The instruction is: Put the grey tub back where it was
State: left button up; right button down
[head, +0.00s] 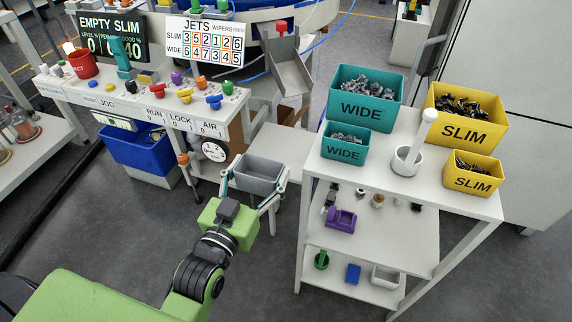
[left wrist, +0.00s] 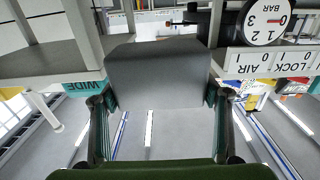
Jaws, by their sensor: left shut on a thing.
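The grey tub (head: 262,168) is an open, empty-looking box in the middle of the head view, roughly level. My left gripper (head: 254,183) is shut on it, with one finger on each side. In the left wrist view the tub (left wrist: 157,72) fills the space between the fingers of the left gripper (left wrist: 158,105). It is in front of a low white stand (head: 290,145) under the metal chute; I cannot tell whether it touches the stand. My right gripper is not in view.
The control bench (head: 170,100) with coloured knobs is behind left, with a pressure gauge (head: 214,151) and blue bin (head: 145,145) below. The chute (head: 290,72) is behind. A white shelf cart (head: 400,200) at right carries teal bins (head: 365,108) and yellow bins (head: 465,125).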

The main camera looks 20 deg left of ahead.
aim_at(262, 170)
pick_arm(q)
jog(key=w+f+b, duration=0.1)
jog(key=f+b, duration=0.1)
jog(key=shift+w+a+f, duration=0.3)
jog(key=shift+w+f, duration=0.1)
jog(key=w, duration=0.6)
jog(key=w+b, duration=0.1)
jog(key=w, duration=1.1)
jog(key=shift+d+b, duration=0.25)
jog(key=shift+b, duration=0.05)
notch_tip(262, 170, down, 3)
jog(key=shift+r+b, duration=0.1)
jog(key=shift+b, duration=0.35)
jog(key=shift+f, duration=0.3)
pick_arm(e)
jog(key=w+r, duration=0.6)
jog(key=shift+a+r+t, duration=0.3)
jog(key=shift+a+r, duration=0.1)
pick_arm(q)
jog(key=o, duration=1.2)
jog(key=shift+f, duration=0.2)
jog(key=shift+c, duration=0.2)
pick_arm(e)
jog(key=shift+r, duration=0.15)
pick_arm(q)
jog(key=shift+r, duration=0.1)
